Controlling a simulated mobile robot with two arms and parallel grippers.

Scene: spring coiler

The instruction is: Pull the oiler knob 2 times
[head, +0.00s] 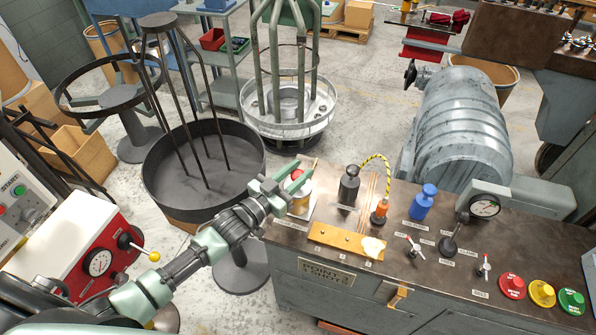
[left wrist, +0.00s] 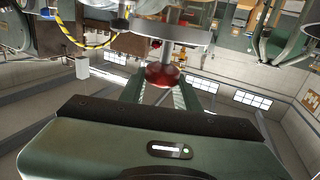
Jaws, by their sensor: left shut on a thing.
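The oiler (head: 301,204) is a small pale cylinder with an amber part, standing at the left end of the bench top. Its red knob (head: 297,174) sits at its top, partly hidden by my left gripper (head: 293,184). My left gripper reaches in from the left, and its green fingers are shut on the knob. In the left wrist view the red knob (left wrist: 162,76) lies between the two fingers, with a thin rod joining it to the oiler. My right gripper is not in view.
A dark round tub (head: 205,165) stands left of the bench.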

